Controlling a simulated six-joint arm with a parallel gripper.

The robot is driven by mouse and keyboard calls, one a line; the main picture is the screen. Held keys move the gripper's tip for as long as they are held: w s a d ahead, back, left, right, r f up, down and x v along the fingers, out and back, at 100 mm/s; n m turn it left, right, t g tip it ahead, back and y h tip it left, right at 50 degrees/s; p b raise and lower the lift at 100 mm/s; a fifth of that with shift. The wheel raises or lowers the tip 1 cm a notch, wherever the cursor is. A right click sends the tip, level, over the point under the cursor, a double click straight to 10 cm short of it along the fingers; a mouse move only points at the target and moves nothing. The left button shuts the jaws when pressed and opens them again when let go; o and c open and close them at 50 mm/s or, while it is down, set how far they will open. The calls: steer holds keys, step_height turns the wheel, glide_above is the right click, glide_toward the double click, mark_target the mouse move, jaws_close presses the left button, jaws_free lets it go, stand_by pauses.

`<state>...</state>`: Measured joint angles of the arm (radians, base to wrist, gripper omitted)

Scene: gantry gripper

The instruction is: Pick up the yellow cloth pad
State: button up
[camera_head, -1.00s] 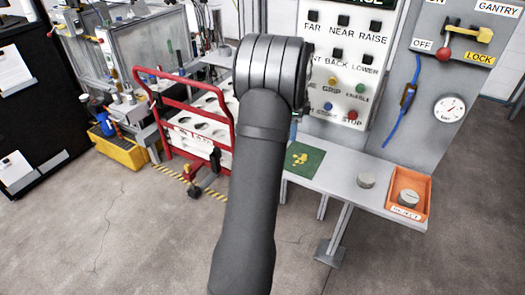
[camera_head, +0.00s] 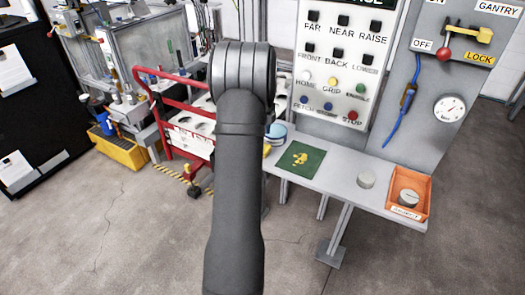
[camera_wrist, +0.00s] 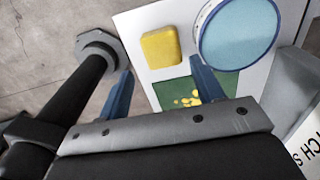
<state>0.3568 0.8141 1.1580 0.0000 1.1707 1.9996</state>
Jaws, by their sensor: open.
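The yellow cloth pad (camera_wrist: 160,47) lies on the light grey shelf in the wrist view, a rounded square left of a round blue-topped container. In the head view only a sliver of the yellow pad (camera_head: 267,150) shows beside my arm. My gripper (camera_wrist: 161,65) is open and empty, its two blue fingers apart. In the wrist picture the pad appears beyond and between the fingertips. I cannot tell the height gap. In the head view my gripper is hidden behind my arm.
The blue-topped round container (camera_wrist: 238,33) stands close right of the pad. A green mat with yellow marks (camera_head: 314,163) lies on the shelf. A control panel (camera_head: 335,60) rises behind.

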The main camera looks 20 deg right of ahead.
steer(key=shift+d+f, duration=0.1)
steer(key=shift+f, duration=3.3)
steer(key=c, duration=0.7)
steer(key=shift+c, duration=0.2)
steer(key=shift+w+r, duration=0.1)
steer(key=shift+r, duration=0.55)
steer(key=r, duration=0.2)
steer(key=s+d+r, duration=0.1)
steer(key=shift+r, duration=0.35)
steer(key=s+d+r, duration=0.6)
steer(key=s, duration=0.2)
steer(key=shift+d, duration=0.2)
steer(key=shift+s, duration=0.1)
